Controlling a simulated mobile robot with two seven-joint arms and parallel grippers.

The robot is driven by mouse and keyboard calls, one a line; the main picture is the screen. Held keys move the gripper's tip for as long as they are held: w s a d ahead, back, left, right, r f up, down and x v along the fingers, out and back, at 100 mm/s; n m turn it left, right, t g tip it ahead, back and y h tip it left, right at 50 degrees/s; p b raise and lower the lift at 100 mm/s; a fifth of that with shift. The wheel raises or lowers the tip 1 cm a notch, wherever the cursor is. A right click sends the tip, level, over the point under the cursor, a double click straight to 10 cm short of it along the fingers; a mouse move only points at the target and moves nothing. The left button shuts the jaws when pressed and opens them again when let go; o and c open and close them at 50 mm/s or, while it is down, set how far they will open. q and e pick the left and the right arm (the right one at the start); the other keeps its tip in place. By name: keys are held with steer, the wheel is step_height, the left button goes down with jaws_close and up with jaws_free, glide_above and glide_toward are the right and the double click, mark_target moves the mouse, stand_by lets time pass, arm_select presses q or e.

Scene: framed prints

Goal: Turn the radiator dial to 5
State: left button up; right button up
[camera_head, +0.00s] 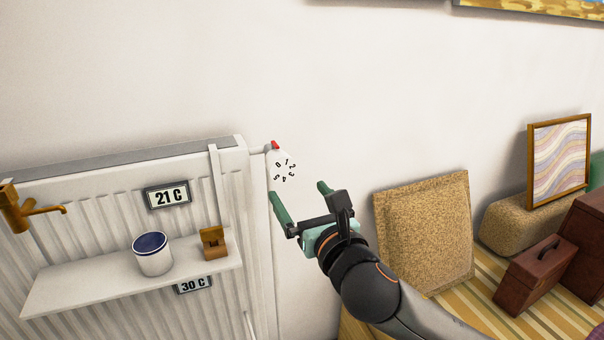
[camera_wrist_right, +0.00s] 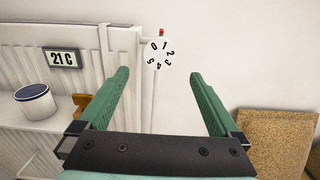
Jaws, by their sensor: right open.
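The radiator dial (camera_head: 283,168) is white with black numbers 0 to 5 and sits at the upper right of the radiator. A small red marker (camera_head: 275,145) stands at its top, closest to the 0 and 1. The dial also shows in the right wrist view (camera_wrist_right: 159,57), with the red marker (camera_wrist_right: 161,32) above it. My right gripper (camera_head: 297,191) has green fingers, open and empty, below the dial in the head view. In the wrist view the dial appears between and beyond the fingertips (camera_wrist_right: 160,75), apart from them. My left gripper is out of view.
The white radiator (camera_head: 110,212) carries a "21 C" sign (camera_head: 167,196), a brass tap (camera_head: 30,209) and a shelf (camera_head: 100,283) with a blue-lidded pot (camera_head: 152,255) and a wooden block (camera_head: 214,243). A cork-like panel (camera_head: 428,235) leans at right, beside cases (camera_head: 536,273) and a framed print (camera_head: 559,160).

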mark_target(284, 172)
steer(key=b+x, duration=0.1)
steer(key=x, duration=1.1)
steer(key=shift+w+a, duration=0.1)
steer(key=shift+w, duration=0.1)
steer(key=c, duration=1.3)
